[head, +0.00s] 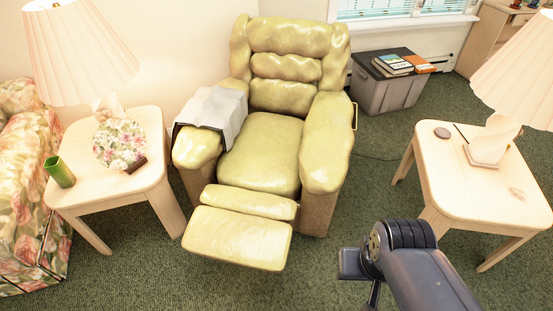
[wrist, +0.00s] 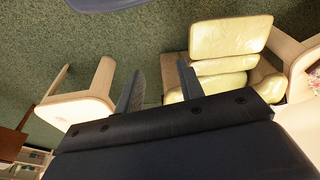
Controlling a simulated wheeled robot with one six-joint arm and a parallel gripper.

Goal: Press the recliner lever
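The yellow-green recliner (head: 258,150) stands in the middle of the head view with its footrest (head: 237,238) out. A thin gold-coloured handle (head: 355,116), which looks like the lever, shows at the outer side of its right armrest (head: 327,145). In the wrist view the recliner (wrist: 222,65) appears upside down at upper right; I cannot make out the lever there. My gripper (wrist: 160,68) is open and empty, its two dark fingers apart over the carpet. In the head view my arm is at lower right, in front of the recliner's right side, and the fingertips cannot be made out.
A side table (head: 500,200) with a lamp (head: 490,140) stands to the right; a carpet gap separates it from the recliner. Another side table (head: 90,190) with a lamp, plate and green cup is at left. A grey bin (head: 385,93) with books stands behind right.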

